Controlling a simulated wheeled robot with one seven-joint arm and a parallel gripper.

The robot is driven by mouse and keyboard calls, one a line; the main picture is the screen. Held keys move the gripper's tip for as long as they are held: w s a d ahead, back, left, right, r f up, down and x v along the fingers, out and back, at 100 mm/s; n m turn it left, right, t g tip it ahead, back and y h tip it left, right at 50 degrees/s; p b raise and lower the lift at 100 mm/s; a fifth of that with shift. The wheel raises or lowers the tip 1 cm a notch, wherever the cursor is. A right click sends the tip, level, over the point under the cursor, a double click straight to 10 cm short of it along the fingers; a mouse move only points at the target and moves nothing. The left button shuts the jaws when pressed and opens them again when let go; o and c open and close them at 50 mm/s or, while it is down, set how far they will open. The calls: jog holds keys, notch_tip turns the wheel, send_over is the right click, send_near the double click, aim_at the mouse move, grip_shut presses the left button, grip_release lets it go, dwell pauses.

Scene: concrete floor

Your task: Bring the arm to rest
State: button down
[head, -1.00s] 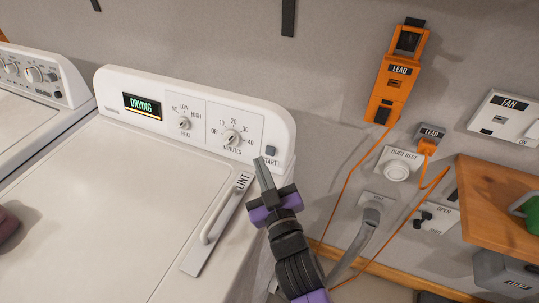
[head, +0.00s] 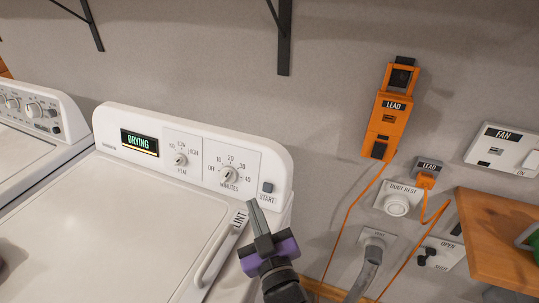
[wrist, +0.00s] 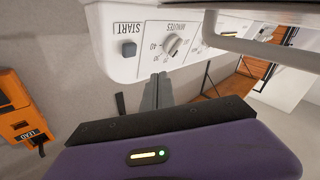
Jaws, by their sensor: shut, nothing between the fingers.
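My gripper (head: 257,216) is shut and empty, a little in front of and below the START button (head: 267,188) of the white dryer. It is apart from the button as far as I can see. In the wrist view the closed fingers (wrist: 157,90) point at the dryer's control panel, with the START button (wrist: 129,48) to their left. The dryer's display (head: 139,142) reads DRYING. The minutes dial (head: 229,175) and heat dial (head: 180,160) are on the same panel. The lint handle (head: 217,254) lies just left of my gripper.
An orange LEAD box (head: 388,116) hangs on the wall, its cord running to a LEAD plug (head: 427,173). A wooden shelf (head: 500,235) and a FAN switch plate (head: 503,146) are at right. Another white machine (head: 30,120) stands at left.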

jog(key=s+d+f+m+g+h, duration=0.1)
jog(key=s+d+m+h, duration=0.1)
jog(key=s+d, duration=0.6)
jog(key=s+d+f+m+g+h, duration=0.1)
jog(key=s+d, duration=0.7)
jog(key=s, duration=0.9)
jog(key=s+d+f+m+h, duration=0.1)
jog(key=s+d+m+h, duration=0.2)
jog(key=s+d, duration=0.5)
jog(key=s+m, duration=0.1)
jog(key=s, duration=0.3)
jog(key=shift+s+d+g+h, duration=0.4)
